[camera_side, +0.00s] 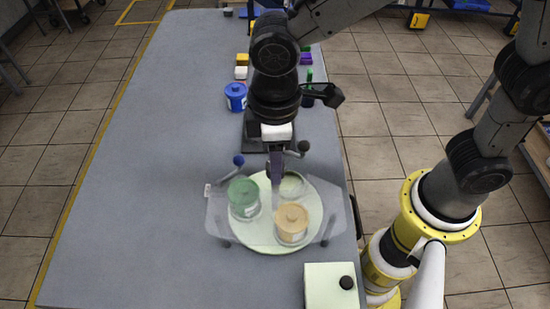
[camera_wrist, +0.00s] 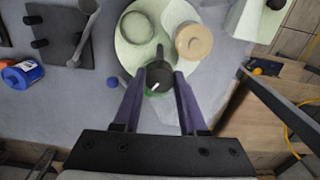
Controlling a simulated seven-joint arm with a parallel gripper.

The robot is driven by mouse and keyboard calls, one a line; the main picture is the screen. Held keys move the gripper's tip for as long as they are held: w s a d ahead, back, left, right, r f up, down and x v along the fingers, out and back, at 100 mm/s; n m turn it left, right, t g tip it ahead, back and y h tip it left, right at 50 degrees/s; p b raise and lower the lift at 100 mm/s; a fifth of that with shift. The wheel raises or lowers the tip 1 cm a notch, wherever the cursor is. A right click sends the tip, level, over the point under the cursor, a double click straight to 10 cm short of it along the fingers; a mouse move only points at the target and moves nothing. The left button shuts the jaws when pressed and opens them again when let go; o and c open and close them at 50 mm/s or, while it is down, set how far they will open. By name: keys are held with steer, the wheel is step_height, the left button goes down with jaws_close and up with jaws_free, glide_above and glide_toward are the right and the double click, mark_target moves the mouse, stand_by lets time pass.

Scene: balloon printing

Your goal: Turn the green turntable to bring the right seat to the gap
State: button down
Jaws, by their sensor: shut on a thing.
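The pale green round turntable (camera_side: 263,240) lies on the table, partly behind a clear guard (camera_side: 335,215); the turntable also shows in the wrist view (camera_wrist: 170,15). It carries a green-lidded jar (camera_side: 243,195), a tan-lidded jar (camera_side: 291,219) and a pale, clear round seat or dish (camera_side: 291,184).
A blue jar (camera_side: 235,97) and a dark stand (camera_side: 254,140) are behind the turntable. A pale box with a black knob (camera_side: 321,286) is at front right. The table's left side is clear.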

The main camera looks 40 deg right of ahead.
steer(key=shift+r+m, duration=0.1)
steer(key=shift+m, duration=8.8)
steer(key=shift+c, duration=2.2)
jaws_free()
